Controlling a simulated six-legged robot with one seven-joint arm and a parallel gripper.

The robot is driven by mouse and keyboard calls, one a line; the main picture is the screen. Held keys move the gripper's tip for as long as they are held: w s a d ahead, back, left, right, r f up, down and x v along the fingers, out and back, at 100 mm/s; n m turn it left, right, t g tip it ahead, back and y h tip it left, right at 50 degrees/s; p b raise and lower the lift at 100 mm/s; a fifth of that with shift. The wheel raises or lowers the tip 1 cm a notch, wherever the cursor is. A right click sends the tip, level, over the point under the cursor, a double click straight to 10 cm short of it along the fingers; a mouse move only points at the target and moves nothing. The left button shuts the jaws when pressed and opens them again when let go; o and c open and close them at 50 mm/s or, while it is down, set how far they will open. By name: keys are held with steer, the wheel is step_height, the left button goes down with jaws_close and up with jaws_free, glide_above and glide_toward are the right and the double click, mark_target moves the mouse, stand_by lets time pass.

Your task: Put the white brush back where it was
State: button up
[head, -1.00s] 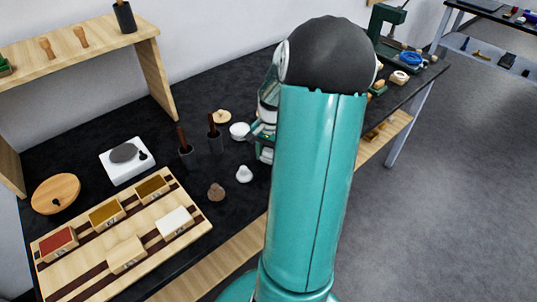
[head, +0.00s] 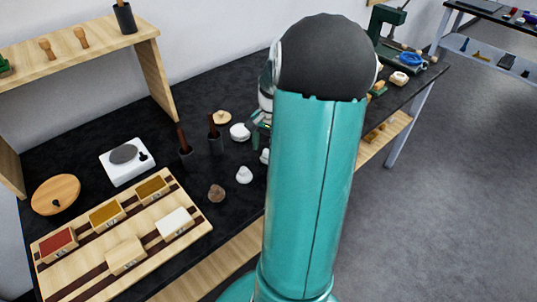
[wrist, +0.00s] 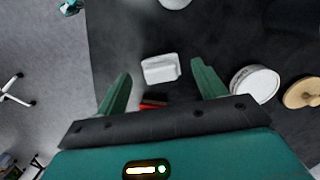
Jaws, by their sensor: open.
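A white block-like piece (wrist: 160,68) lies on the dark bench top, between and just beyond my fingertips in the wrist view. It may be the white brush; its shape does not make this certain. In the head view a white piece (head: 265,156) shows partly behind my arm. My gripper (wrist: 162,72) is open, with one finger to each side of the block and no clear contact. In the head view my gripper (head: 259,128) is mostly hidden by my arm. A small red and dark item (wrist: 153,103) lies nearer the palm, partly covered.
A white round lidded pot (wrist: 254,84) and a wooden disc (wrist: 302,92) sit right of my fingers. In the head view, a white lump (head: 244,175), a brown lump (head: 216,193) and dark cups with brown-handled tools (head: 214,143) stand close by. A wooden tray (head: 85,266) holds small boxes.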

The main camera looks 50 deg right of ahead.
step_height(320, 180, up, 8)
steer(key=d, duration=0.1)
steer(key=w+a+r+n+h, duration=0.1)
steer(key=w+a+r+n, duration=0.1)
steer(key=a, duration=0.3)
steer(key=w+a+r+n+h, duration=0.1)
steer(key=w+a+r+n, duration=0.15)
steer(key=a, duration=0.25)
steer(key=s+a+r+n+t, duration=0.1)
steer(key=s+a+n+t, duration=0.1)
steer(key=a, duration=0.7)
steer(key=s+a+r+n+t, duration=0.2)
steer(key=a+n, duration=0.3)
steer(key=a, duration=0.3)
steer(key=s+a+r+n+t, duration=0.1)
steer(key=s+a+n, duration=0.2)
steer(key=a, duration=0.6)
steer(key=shift+s+a+r+n+t+y, duration=0.15)
steer(key=shift+a+r+n+t+y, duration=0.2)
steer(key=shift+n, duration=0.4)
steer(key=shift+d, duration=0.15)
